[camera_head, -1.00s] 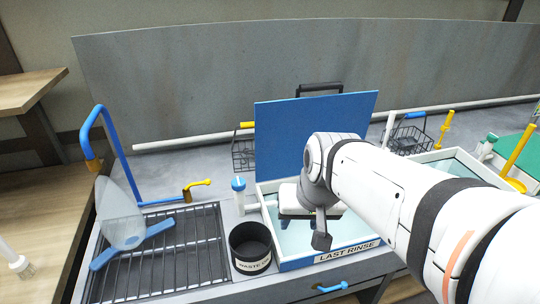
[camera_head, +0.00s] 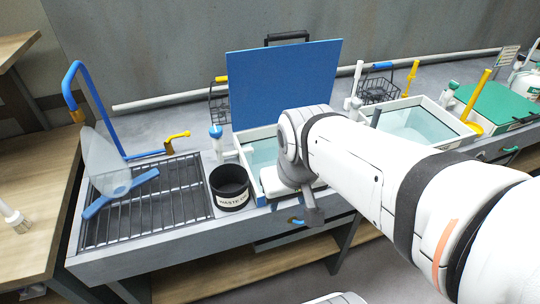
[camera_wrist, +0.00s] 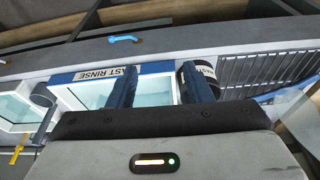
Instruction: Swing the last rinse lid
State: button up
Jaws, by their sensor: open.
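The blue lid (camera_head: 284,84) stands upright, tilted slightly back, along the rear edge of the last rinse tank, with a black handle (camera_head: 287,37) at its top. The tank (camera_head: 247,148) is uncovered and holds pale liquid; my arm hides part of it. Its LAST RINSE label (camera_wrist: 88,75) shows in the wrist view, partly behind a finger. My gripper (camera_wrist: 160,88) is open and empty, its two dark blue fingers over the tank's front side. In the head view my arm mostly hides the fingers. The lid is not visible in the wrist view.
A white bottle with a blue cap (camera_head: 216,142) stands near the tank's left edge. Another open tank (camera_head: 412,122) lies right.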

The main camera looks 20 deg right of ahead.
aim_at(266, 82)
jog(key=z, duration=0.05)
jog(key=k, duration=0.1)
jog(key=z, duration=2.6)
jog(key=k, duration=1.35)
jog(key=u, duration=0.95)
jog(key=i, duration=1)
jog(key=u, duration=0.05)
